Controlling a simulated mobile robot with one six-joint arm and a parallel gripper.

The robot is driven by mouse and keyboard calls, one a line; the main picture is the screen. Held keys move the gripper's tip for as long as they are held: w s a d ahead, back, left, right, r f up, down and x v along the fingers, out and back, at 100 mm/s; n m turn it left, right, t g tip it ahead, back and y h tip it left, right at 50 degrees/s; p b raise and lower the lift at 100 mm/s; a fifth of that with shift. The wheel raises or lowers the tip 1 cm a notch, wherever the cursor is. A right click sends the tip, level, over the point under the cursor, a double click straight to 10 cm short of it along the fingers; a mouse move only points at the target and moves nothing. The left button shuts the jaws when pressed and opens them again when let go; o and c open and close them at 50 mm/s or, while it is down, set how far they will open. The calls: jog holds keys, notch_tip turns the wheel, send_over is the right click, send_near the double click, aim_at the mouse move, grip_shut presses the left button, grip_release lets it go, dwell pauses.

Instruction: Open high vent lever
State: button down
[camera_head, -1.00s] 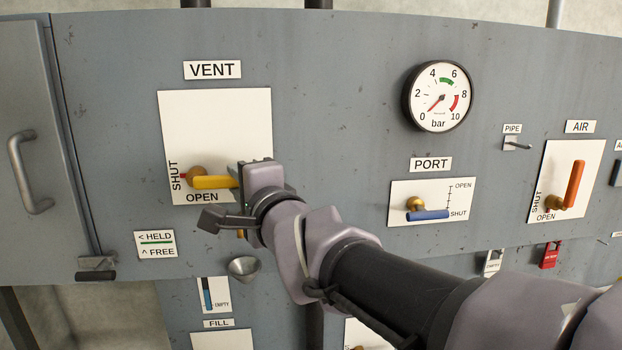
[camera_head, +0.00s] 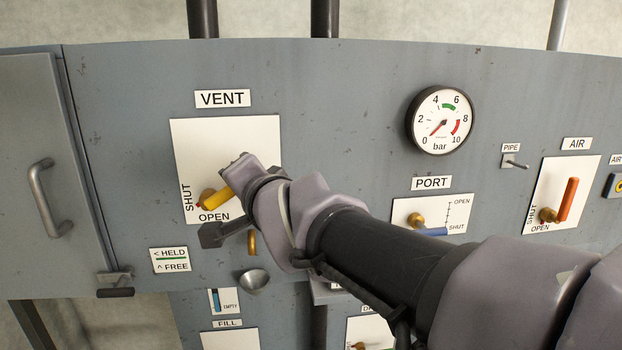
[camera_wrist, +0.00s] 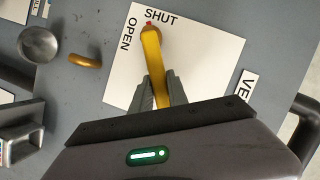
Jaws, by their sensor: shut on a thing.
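The vent lever is a yellow handle (camera_head: 216,198) on a white plate (camera_head: 222,142) below the VENT label (camera_head: 222,98). It slants up to the right from its brass hub. SHUT is printed at the plate's left edge and OPEN at its bottom. My gripper (camera_head: 238,176) is shut on the handle's outer end, which it hides in the head view. In the wrist view the yellow handle (camera_wrist: 152,52) runs between both fingers of my gripper (camera_wrist: 160,82). The handle's red-marked end lies near the word SHUT there.
A brass hook (camera_head: 252,243) and a round metal cup (camera_head: 253,281) stick out below the plate. A door with a handle (camera_head: 50,198) is at the left. The gauge (camera_head: 439,120), PORT lever (camera_head: 432,231) and orange AIR lever (camera_head: 567,199) are at the right.

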aim_at(225, 187)
jog(key=shift+s+a+n+b, duration=0.1)
jog(key=shift+a+n+b, duration=0.25)
jog(key=shift+b, duration=0.7)
jog(key=b, duration=0.1)
jog(key=n+h+b, duration=0.1)
jog(key=b, duration=0.1)
jog(key=shift+a+r+n, duration=0.25)
jog(key=shift+r, duration=0.15)
jog(key=shift+s+a+r+n+h, duration=0.25)
jog(key=shift+a+r+n+h, duration=0.4)
jog(key=shift+r+n, duration=0.3)
jog(key=shift+s+a+r+n+h+p, duration=0.1)
jog(key=shift+a+r+n+h+p, duration=0.15)
jog(key=shift+a+n, duration=0.2)
jog(key=shift+s+a+r+n+h+p, duration=0.1)
jog(key=shift+a+n+h+p, duration=0.05)
jog(key=shift+a+n+h, duration=0.3)
jog(key=shift+s+a+n+h+p, duration=0.15)
jog(key=shift+a+n+h+p, duration=0.45)
jog(key=shift+n, duration=0.25)
jog(key=shift+a+n+h, duration=0.25)
jog(key=shift+a+n, duration=0.1)
jog(key=shift+n, duration=0.05)
jog(key=c, duration=1.3)
grip_release()
jog(key=shift+a, duration=0.1)
